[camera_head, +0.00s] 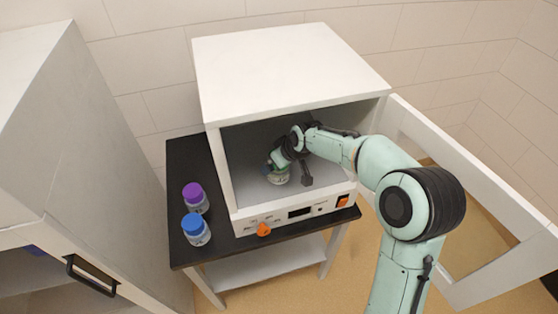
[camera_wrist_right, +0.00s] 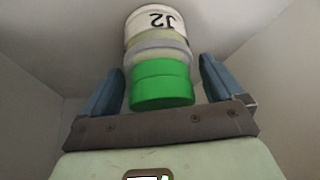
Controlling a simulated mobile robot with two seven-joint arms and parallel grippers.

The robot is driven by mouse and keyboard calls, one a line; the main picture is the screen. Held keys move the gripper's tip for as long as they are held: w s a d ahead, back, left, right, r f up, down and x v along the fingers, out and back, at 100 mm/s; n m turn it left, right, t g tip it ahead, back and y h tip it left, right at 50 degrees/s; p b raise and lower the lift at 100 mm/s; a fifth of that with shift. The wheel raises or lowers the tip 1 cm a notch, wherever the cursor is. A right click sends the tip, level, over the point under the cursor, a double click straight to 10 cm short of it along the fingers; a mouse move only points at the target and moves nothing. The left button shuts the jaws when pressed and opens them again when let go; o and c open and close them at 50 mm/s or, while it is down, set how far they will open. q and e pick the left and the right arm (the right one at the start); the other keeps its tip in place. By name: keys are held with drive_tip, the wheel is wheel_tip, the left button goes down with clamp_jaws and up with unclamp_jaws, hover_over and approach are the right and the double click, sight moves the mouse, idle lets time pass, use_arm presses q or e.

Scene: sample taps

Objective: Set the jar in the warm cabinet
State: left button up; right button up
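The warm cabinet (camera_head: 290,70) is a white box with its door (camera_head: 480,200) swung open to the right. The jar (camera_head: 279,178) stands on the cabinet floor inside, partly hidden by my right gripper (camera_head: 276,163). In the right wrist view the jar (camera_wrist_right: 160,60) has a green lid and a white label reading "J2". My right gripper (camera_wrist_right: 162,88) is open there, with one blue finger on each side of the lid and a narrow gap showing on both sides. My left gripper is not in view.
A purple-lidded jar (camera_head: 194,197) and a blue-lidded jar (camera_head: 196,229) stand on the black table top (camera_head: 182,160) left of the cabinet. A white cupboard (camera_head: 70,130) is at the far left. The cabinet walls are close around my right forearm.

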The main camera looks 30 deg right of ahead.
drive_tip(key=shift+r, duration=0.15)
drive_tip(key=shift+s+r, duration=0.1)
drive_tip(key=shift+r, duration=0.25)
drive_tip(key=v, duration=0.2)
drive_tip(key=shift+s+d+r, duration=0.1)
drive_tip(key=shift+s+r, duration=0.05)
drive_tip(key=shift+s, duration=0.25)
use_arm(q)
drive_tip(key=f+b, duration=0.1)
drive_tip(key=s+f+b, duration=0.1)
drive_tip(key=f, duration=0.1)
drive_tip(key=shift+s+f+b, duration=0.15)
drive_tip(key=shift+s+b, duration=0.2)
drive_tip(key=shift+b, duration=0.05)
use_arm(e)
drive_tip(key=s+d, duration=0.1)
drive_tip(key=s, duration=1)
drive_tip(key=shift+s+d, duration=0.15)
drive_tip(key=shift+d, duration=0.2)
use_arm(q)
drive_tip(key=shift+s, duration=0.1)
